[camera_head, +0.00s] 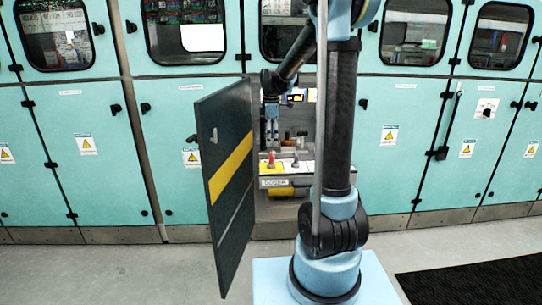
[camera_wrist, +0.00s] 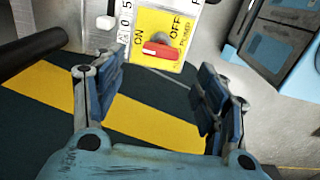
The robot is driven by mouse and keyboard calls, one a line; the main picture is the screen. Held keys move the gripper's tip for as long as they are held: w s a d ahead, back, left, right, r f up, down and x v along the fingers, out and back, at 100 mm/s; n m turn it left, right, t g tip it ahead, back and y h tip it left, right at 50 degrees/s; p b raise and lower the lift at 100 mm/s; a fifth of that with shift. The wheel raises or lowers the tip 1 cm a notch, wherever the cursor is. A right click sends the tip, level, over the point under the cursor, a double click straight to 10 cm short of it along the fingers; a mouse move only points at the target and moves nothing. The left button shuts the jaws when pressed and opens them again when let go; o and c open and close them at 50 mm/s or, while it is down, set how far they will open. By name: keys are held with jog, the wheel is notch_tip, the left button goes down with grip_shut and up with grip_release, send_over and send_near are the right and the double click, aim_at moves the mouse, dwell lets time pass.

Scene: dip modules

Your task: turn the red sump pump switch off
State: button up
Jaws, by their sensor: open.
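The red sump pump switch (camera_wrist: 161,51) is a red handle on a yellow plate (camera_wrist: 183,18) marked ON and OFF in the wrist view. Its handle lies crosswise in the picture, below both words; I cannot tell which word it is set to. In the head view the switch (camera_head: 271,160) is a small red spot on the panel inside the open cabinet. My gripper (camera_wrist: 155,82) is open and empty, its fingers spread to either side below the switch and apart from it. In the head view my gripper (camera_head: 271,125) hangs above the switch.
A dark cabinet door with a yellow stripe (camera_head: 231,168) stands open just left of my gripper. Teal cabinets (camera_head: 95,150) line the wall. Grey floor in front is clear, with a black mat (camera_head: 475,280) at right.

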aim_at(271, 155)
notch_tip(271, 155, down, 8)
jog(key=shift+r, duration=0.15)
dwell(0.4)
jog(key=c, duration=1)
